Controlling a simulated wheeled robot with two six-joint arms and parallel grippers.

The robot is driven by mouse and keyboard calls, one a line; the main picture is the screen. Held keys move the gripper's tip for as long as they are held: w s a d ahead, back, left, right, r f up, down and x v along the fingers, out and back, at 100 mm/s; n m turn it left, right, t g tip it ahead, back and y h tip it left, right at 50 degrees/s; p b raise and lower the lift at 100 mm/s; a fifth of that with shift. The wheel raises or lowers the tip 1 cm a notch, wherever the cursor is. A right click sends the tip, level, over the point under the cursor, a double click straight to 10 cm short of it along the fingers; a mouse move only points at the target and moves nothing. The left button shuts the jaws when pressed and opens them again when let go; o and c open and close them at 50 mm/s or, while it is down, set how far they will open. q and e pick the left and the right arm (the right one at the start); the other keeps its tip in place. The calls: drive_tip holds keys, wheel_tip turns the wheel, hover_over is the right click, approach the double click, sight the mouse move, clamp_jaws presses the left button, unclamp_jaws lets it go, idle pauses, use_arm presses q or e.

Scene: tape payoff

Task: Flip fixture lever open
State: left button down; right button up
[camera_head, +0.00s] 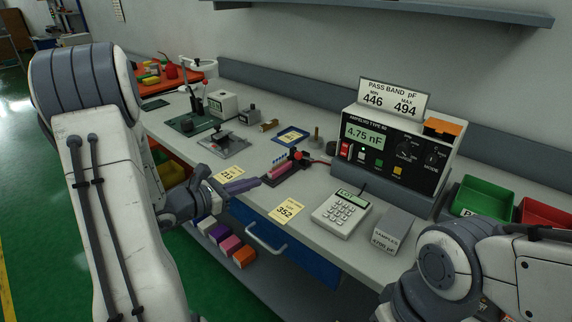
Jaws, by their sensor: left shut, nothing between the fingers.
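The test fixture (283,172) is a small dark block with a pink strip, on the bench in front of the meter. Its lever has a red ball knob (296,153) at the back right end of the fixture. I cannot tell the lever's exact angle. My left gripper (259,181) reaches in from the left, low over the bench's front edge. Its fingers are shut and empty, with the tips close to the fixture's left front end; I cannot tell whether they touch it. My right arm shows at the lower right, but its gripper is out of view.
A meter (400,150) reading 4.75 nF stands behind the fixture. A green-based press (187,124) with another red knob stands at the back left.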

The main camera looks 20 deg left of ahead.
sight(297, 153)
use_arm(q)
drive_tip(key=x, duration=0.9)
drive_tip(key=shift+p, duration=0.4)
drive_tip(key=shift+w+d+r+p, duration=0.25)
drive_tip(key=shift+w+r, duration=0.15)
drive_tip(key=shift+r, duration=0.05)
drive_tip(key=shift+w+d+r+p, duration=0.3)
drive_tip(key=shift+w+r, duration=0.1)
drive_tip(key=shift+r, duration=0.1)
drive_tip(key=shift+w+d+r, duration=0.2)
drive_tip(key=shift+w, duration=0.25)
